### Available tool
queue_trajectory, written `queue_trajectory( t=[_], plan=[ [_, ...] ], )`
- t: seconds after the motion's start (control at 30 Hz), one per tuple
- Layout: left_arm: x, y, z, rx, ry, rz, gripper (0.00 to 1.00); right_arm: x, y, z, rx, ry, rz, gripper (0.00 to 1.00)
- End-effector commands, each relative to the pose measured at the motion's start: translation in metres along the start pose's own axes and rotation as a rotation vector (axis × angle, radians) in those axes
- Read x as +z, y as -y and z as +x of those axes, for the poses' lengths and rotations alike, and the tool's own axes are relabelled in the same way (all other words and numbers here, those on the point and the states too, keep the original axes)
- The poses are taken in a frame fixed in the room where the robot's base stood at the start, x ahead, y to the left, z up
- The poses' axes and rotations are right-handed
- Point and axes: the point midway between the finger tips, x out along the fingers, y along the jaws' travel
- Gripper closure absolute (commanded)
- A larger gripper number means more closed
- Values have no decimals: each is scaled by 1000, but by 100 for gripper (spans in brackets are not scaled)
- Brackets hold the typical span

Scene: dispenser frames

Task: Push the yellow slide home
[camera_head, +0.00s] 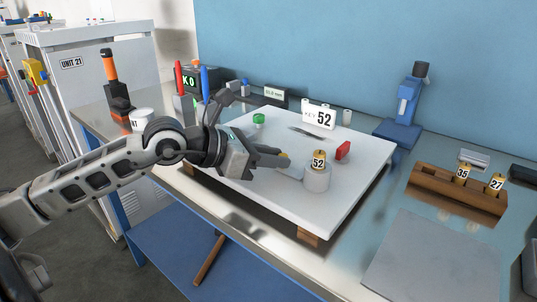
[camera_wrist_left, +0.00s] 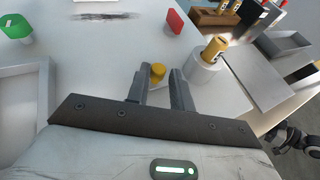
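The yellow slide shows as a small yellow knob (camera_head: 284,155) on the white board (camera_head: 345,205), just at the tips of my left gripper (camera_head: 282,163). In the left wrist view the yellow knob (camera_wrist_left: 157,72) sits in the gap between the two fingers (camera_wrist_left: 158,78). Clear space shows beside it, so the fingers are apart and not closed on it. Whether a finger touches the knob I cannot tell. The slide's track is hidden by the gripper.
A white cup holds a yellow piece marked 52 (camera_head: 318,160), close right of the gripper. A red block (camera_head: 342,150), a green knob (camera_head: 259,119) and a sign marked 52 (camera_head: 319,116) stand on the board. A wooden rack (camera_head: 455,196) is at right.

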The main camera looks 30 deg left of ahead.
Motion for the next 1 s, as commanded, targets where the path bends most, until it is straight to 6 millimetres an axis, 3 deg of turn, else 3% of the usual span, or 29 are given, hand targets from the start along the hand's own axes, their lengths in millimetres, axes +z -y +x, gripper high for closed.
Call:
queue_trajectory(
  t=[0.37, 0.57, 0.77, 1.0],
  plan=[
    [0, 0, -1, -1, 0, 0, 60, 1, 0, 0, 0, 1, 0, 64],
    [-2, 0, -11, -1, -1, -4, 60, 4, 0, 2, 0, 2, 0, 64],
    [-1, 0, -34, 0, 2, -5, 60, 6, -1, 3, 0, 2, -2, 64],
    [-1, 0, -77, 1, 4, -5, 60, 3, 0, 2, -1, -6, -3, 64]
  ],
)
